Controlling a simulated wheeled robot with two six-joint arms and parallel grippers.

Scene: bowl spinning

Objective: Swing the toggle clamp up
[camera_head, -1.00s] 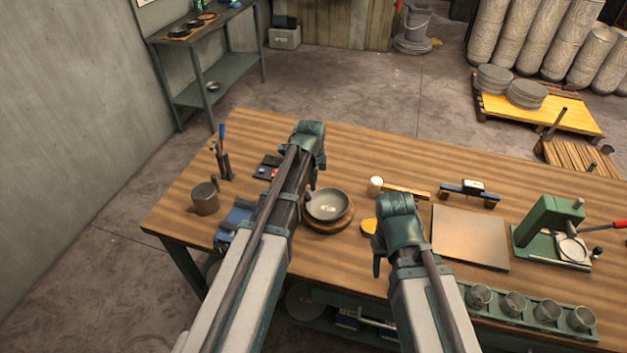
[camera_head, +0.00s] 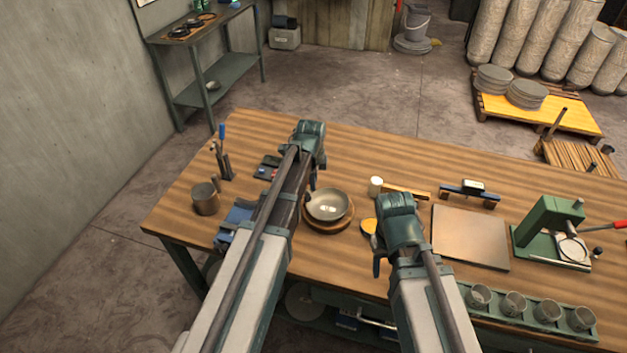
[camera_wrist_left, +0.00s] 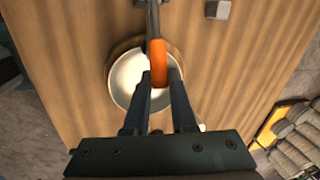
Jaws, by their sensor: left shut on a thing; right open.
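An orange handle (camera_wrist_left: 159,64) on a grey metal bar (camera_wrist_left: 152,18), apparently the toggle clamp, shows in the left wrist view. My left gripper (camera_wrist_left: 161,78) is shut on this orange handle, above the bowl. The pale grey bowl (camera_wrist_left: 128,82) sits on a round wooden disc; it also shows in the head view (camera_head: 328,204). In the head view my left arm hides the handle and most of the gripper. My right gripper (camera_head: 377,262) is open over the table near its front edge, its fingers mostly hidden by my wrist.
A green press (camera_head: 548,226) with a red lever stands at the right. A flat board (camera_head: 470,238) lies left of it. A row of cups (camera_head: 513,304) stands at the front right. A metal pot (camera_head: 205,198) and a tool holder (camera_head: 224,168) stand at the left.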

